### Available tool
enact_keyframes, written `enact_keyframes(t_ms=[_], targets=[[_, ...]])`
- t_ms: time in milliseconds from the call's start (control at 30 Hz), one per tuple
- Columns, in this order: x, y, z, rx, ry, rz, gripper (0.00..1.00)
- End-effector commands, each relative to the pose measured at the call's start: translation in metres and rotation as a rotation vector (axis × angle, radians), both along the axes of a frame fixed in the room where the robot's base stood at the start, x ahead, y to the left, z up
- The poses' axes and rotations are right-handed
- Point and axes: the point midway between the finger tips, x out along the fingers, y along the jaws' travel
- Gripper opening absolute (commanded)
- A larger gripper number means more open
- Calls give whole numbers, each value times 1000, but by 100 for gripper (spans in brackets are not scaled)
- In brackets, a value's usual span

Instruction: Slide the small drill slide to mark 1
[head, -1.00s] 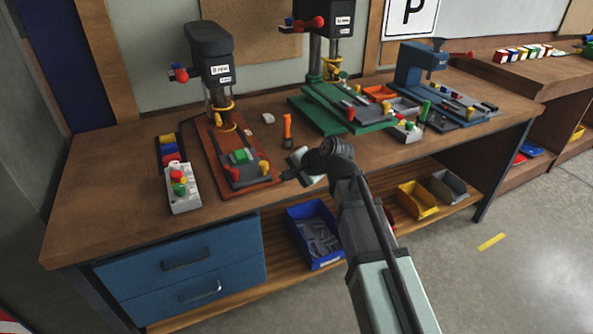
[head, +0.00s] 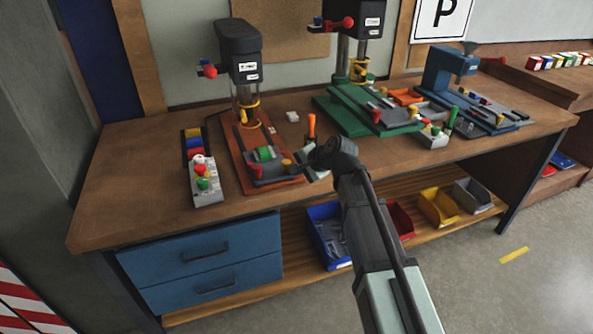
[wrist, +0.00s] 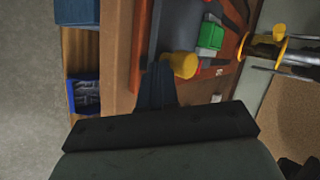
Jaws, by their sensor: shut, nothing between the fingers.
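The small drill (head: 240,60) at the left has a dark head, a post with yellow rings and a red-brown base plate (head: 228,150). Its grey slide (head: 272,174) sits on the front of that base, with a green block (head: 264,154) and a yellow knob (head: 287,164). My gripper (head: 297,170) is at the right front of the slide, close beside the yellow knob. In the wrist view, the shut dark fingers (wrist: 157,85) lie next to the yellow knob (wrist: 181,65); touching or apart is unclear. Mark 1 cannot be read.
A button box (head: 206,183) stands left of the drill. An orange-handled tool (head: 311,127) stands behind my gripper. A green-based drill (head: 350,112) and a blue machine (head: 450,75) are to the right. Bins, including a blue one (head: 327,235), sit on the shelf below.

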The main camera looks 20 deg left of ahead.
Motion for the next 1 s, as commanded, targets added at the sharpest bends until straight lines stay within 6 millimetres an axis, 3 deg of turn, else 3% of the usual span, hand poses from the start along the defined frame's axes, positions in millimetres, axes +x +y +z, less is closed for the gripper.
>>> enact_keyframes(t_ms=[367, 800, 1000], targets=[[26, 25, 0, 0, 1, 1, 0], [93, 92, 1, 0, -1, 1, 0], [113, 113, 0, 0, -1, 1, 0]])
